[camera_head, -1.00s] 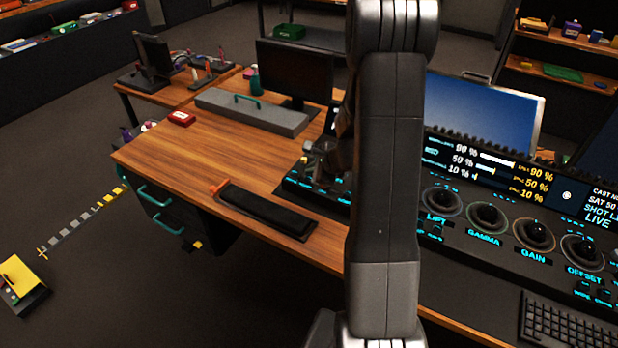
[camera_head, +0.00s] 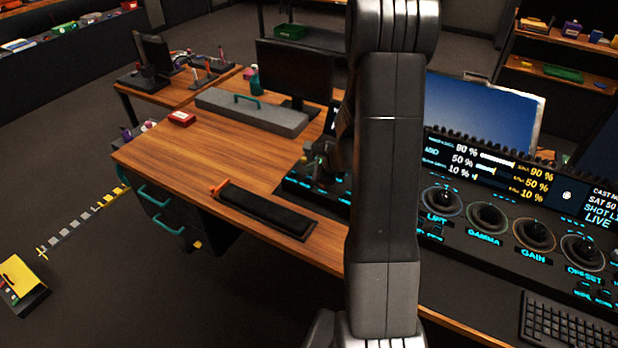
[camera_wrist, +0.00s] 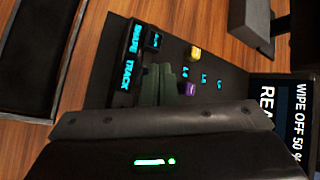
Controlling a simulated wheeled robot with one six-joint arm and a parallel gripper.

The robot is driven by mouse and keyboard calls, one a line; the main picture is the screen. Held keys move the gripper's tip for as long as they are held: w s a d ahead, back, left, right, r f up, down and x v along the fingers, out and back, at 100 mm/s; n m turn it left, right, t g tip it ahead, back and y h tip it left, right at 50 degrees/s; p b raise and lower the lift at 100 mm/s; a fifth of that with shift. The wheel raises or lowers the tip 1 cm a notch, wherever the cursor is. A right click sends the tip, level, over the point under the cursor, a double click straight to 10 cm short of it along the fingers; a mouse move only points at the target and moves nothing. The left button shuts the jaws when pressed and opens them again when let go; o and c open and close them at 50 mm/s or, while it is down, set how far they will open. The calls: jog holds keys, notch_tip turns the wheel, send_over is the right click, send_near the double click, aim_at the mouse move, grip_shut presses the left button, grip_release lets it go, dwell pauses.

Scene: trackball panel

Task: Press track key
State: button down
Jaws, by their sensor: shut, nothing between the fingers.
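The dark key panel (camera_wrist: 220,100) fills the middle of the wrist view, with glowing SHAPE and TRACK labels at its left edge. The TRACK label (camera_wrist: 128,76) is readable; the key beside it is hidden or mostly hidden by my fingers. A dark key (camera_wrist: 154,41) beside the SHAPE label is in view. My gripper (camera_wrist: 170,72) is shut and empty, its fingertips just right of the TRACK label. I cannot tell whether they touch a key. In the head view my gripper (camera_head: 324,165) is over the small panel (camera_head: 305,188), partly behind my arm.
A yellow knob (camera_wrist: 195,52) and a purple knob (camera_wrist: 191,89) stand close to the fingertips. A black padded rest (camera_head: 265,210) lies left of the panel. The trackball console (camera_head: 510,235) and a keyboard (camera_head: 570,325) are to the right. The wooden desk (camera_head: 190,160) has bare room at left.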

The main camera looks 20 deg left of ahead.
jog(key=shift+f+b, duration=0.4)
jog(key=shift+b, duration=0.1)
jog(key=shift+f+b, duration=0.55)
dwell(0.6)
jog(key=shift+r, duration=0.15)
jog(key=shift+r+p, duration=0.7)
jog(key=shift+r, duration=0.15)
notch_tip(320, 180, up, 5)
jog(key=p, duration=0.4)
jog(key=shift+s, duration=0.15)
dwell(0.8)
